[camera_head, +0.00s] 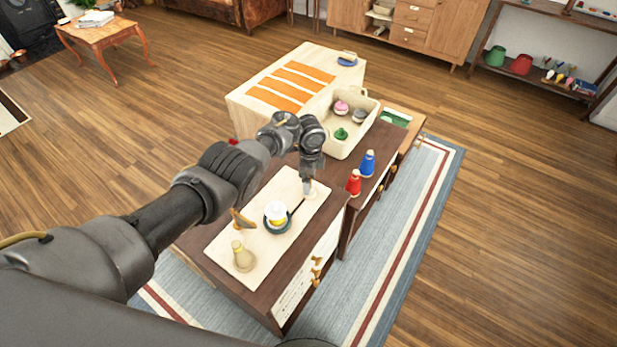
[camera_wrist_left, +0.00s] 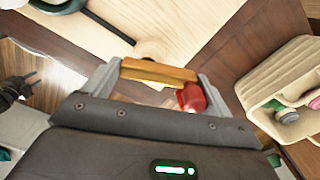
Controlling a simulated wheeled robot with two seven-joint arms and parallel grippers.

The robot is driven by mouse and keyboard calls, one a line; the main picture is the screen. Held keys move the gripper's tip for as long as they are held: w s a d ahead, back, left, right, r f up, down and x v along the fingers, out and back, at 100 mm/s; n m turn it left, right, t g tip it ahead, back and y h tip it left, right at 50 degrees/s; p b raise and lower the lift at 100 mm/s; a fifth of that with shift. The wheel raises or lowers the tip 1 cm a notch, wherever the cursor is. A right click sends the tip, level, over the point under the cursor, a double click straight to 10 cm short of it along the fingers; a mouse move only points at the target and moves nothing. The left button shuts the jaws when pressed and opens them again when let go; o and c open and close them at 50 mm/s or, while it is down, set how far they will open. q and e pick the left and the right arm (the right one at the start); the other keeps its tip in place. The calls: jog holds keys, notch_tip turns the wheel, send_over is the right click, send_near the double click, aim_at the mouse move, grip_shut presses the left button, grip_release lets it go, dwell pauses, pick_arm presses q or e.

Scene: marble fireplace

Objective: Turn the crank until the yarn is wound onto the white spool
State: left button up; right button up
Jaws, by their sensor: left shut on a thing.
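The white spool (camera_head: 276,209) stands on a dark green round base on the pale board (camera_head: 290,194). A yellow band of yarn (camera_head: 277,220) shows low on it. A dark crank arm (camera_head: 296,206) runs from the base towards my left gripper (camera_head: 307,188). In the left wrist view my left gripper (camera_wrist_left: 157,78) is shut on the orange-brown crank handle (camera_wrist_left: 158,72), which lies across between its fingers. A pale yellow cone (camera_head: 243,257) stands at the board's near end. Any yarn strand is too fine to see.
A red cone (camera_head: 353,183) and a blue cone (camera_head: 367,163) stand right of the board. A beige bin (camera_head: 350,145) with coloured items stands behind. A dark pronged thing (camera_wrist_left: 18,88) at the wrist view's left edge may be my right gripper.

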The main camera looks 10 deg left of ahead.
pick_arm(q)
jog(key=shift+m, duration=0.4)
jog(key=o, duration=0.8)
jog(key=shift+o, duration=0.2)
notch_tip(320, 180, up, 11)
jog(key=p, duration=0.3)
jog(key=shift+d+f, duration=0.1)
